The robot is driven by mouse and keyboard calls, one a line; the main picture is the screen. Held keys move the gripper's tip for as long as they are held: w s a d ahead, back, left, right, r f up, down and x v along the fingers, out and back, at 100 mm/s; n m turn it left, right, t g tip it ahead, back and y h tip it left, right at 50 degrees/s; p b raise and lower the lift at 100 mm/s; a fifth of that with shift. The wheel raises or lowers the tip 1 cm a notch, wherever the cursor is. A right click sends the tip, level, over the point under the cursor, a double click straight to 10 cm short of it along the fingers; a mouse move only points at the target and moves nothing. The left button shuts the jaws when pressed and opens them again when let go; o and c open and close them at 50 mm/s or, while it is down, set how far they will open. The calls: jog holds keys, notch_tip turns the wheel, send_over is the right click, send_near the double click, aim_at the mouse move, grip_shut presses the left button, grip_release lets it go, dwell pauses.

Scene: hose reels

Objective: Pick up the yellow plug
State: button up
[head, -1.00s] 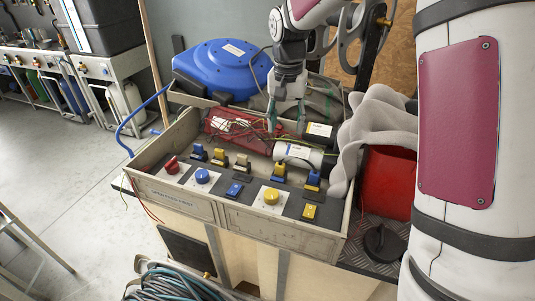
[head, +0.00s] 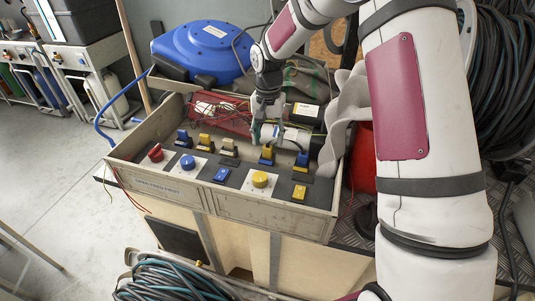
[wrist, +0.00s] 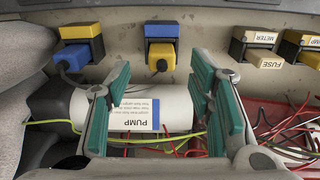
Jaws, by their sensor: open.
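A yellow plug (wrist: 162,55) sits in a blue socket (wrist: 161,30) on the panel, near the top middle of the wrist view. In the head view the yellow plug (head: 267,151) is in the row just in front of my gripper (head: 265,133). My gripper (wrist: 160,72) is open, with teal-padded fingers. In the wrist view the plug appears between and a little beyond the fingertips, with nothing touching it. A white cylinder labelled PUMP (wrist: 140,108) lies behind the plug, beneath the fingers and partly hidden by them.
A blue plug in a yellow socket (wrist: 80,45) is beside it, and cream METER and FUSE blocks (wrist: 255,45) are on the other side. Loose wires cross the red part (head: 220,112). A blue hose reel (head: 200,47) stands behind, and grey fabric (head: 345,115) hangs at the right.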

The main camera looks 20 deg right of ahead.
aim_at(268, 147)
notch_tip(268, 147, down, 5)
jog(key=shift+w+r+b, duration=0.1)
jog(key=shift+w+b, duration=0.05)
jog(key=shift+b, duration=0.15)
jog(key=shift+c, duration=0.3)
grip_shut()
